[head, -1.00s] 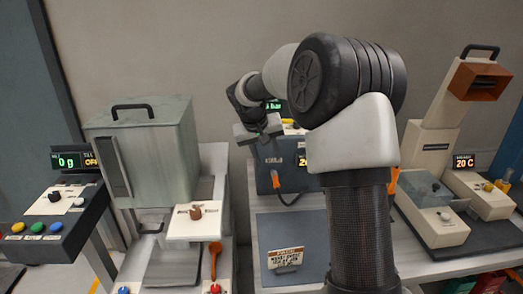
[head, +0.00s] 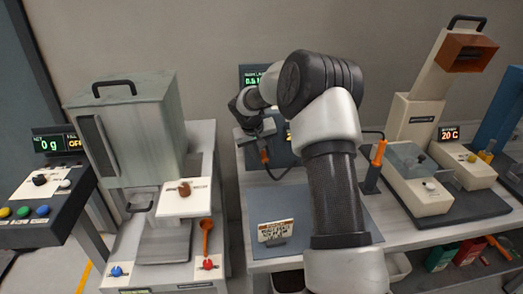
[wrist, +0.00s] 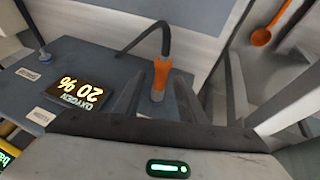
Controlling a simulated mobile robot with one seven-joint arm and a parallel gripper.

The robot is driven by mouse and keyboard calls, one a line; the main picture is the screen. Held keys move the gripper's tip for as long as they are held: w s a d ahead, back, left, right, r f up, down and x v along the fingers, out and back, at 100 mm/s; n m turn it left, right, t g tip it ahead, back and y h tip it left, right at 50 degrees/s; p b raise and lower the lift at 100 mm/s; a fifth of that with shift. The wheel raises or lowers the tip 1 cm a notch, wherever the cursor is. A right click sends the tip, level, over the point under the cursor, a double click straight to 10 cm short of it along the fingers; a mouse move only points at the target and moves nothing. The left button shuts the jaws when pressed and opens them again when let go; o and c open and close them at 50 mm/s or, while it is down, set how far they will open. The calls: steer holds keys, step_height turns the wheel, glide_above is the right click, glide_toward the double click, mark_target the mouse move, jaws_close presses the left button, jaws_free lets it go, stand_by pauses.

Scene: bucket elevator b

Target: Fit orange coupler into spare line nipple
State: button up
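The orange coupler (wrist: 161,75) hangs on a dark hose in the wrist view, with a short silver end (wrist: 157,96) below it. I cannot tell whether that end belongs to the coupler or to a nipple it sits on. In the head view the coupler (head: 264,157) shows at the front of the dark oxygen box (head: 285,152), just below my gripper. My gripper (wrist: 158,92) is open, its two fingers apart on either side of the coupler's lower end. Contact is not visible. I cannot identify the spare line nipple for certain.
The oxygen box (wrist: 75,60) carries a lit display (wrist: 80,93) and a small fitting (wrist: 42,57). A second orange handle (head: 379,152) stands in a dark holder at right. A grey hopper machine (head: 130,130) stands left. A small sign (head: 276,232) stands on the mat.

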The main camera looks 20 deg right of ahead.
steer(key=shift+c, duration=0.3)
jaws_close()
steer(key=shift+s+a+b, duration=0.15)
steer(key=shift+s+b, duration=0.4)
steer(key=shift+s, duration=0.1)
steer(key=shift+s+a+b, duration=0.2)
steer(key=shift+s+b, duration=0.4)
steer(key=shift+s, duration=0.35)
steer(key=shift+s+a+b, duration=0.2)
steer(key=shift+s+b, duration=0.35)
steer(key=shift+s, duration=0.4)
steer(key=s+b, duration=0.1)
steer(key=s, duration=0.1)
steer(key=s+b, duration=0.1)
steer(key=s, duration=0.1)
steer(key=shift+a, duration=0.4)
